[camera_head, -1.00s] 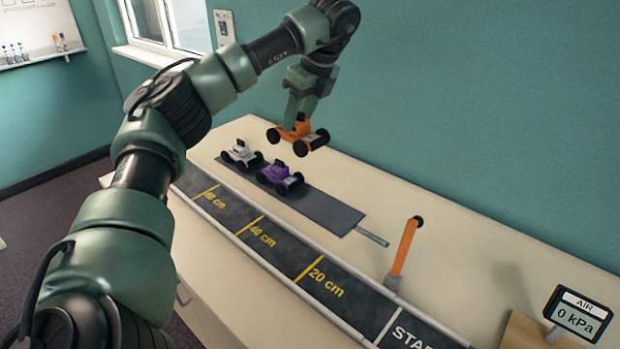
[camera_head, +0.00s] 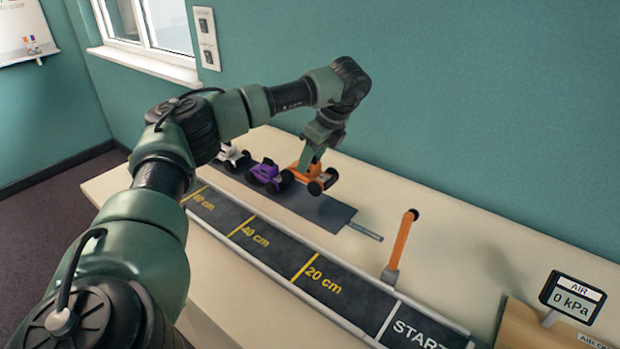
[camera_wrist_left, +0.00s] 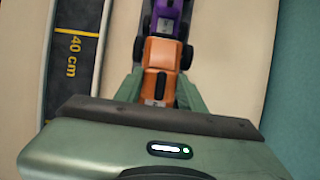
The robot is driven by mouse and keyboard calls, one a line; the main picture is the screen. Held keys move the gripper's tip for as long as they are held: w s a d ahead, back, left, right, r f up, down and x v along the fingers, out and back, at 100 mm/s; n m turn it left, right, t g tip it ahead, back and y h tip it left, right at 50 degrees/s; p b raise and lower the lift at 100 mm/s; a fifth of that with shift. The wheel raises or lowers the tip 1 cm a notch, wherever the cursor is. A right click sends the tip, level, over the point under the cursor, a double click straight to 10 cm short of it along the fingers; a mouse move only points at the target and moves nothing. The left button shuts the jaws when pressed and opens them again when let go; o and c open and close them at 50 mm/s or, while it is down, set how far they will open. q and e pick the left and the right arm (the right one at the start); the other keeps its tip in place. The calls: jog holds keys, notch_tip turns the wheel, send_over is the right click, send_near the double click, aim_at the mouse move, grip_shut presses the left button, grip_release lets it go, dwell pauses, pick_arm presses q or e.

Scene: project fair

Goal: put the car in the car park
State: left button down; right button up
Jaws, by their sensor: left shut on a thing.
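An orange car (camera_head: 309,176) with black wheels is held in my left gripper (camera_head: 312,160), which is shut on it. It also shows in the left wrist view (camera_wrist_left: 158,62), between the green fingers. The car park is a dark grey strip (camera_head: 318,208) on the table, behind the marked track. A white car (camera_head: 232,155) and a purple car (camera_head: 265,173) stand on it. The orange car is at the strip, just right of the purple car; whether it touches the strip I cannot tell. The purple car (camera_wrist_left: 168,18) is directly ahead of it in the wrist view. My right gripper is not seen.
The track (camera_head: 262,246) with yellow distance marks runs along the table's front. An orange post (camera_head: 400,245) stands beside it. An air gauge (camera_head: 573,298) is at the right. The strip's right end and the table behind the post are clear.

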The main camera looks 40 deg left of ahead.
aim_at(311, 180)
pick_arm(q)
notch_tip(311, 180, down, 7)
jog(key=shift+r+p, duration=0.1)
jog(key=shift+p, duration=0.25)
jog(key=shift+f, duration=0.25)
jog(key=shift+s+d+f+b, duration=0.2)
jog(key=shift+f+b, duration=0.1)
jog(key=shift+b, duration=0.1)
jog(key=c, duration=0.9)
grip_release()
jog(key=shift+f, duration=0.1)
jog(key=shift+o, duration=0.2)
jog(key=shift+w+a+f, duration=0.1)
jog(key=shift+w+a, duration=0.05)
jog(key=shift+a, duration=0.1)
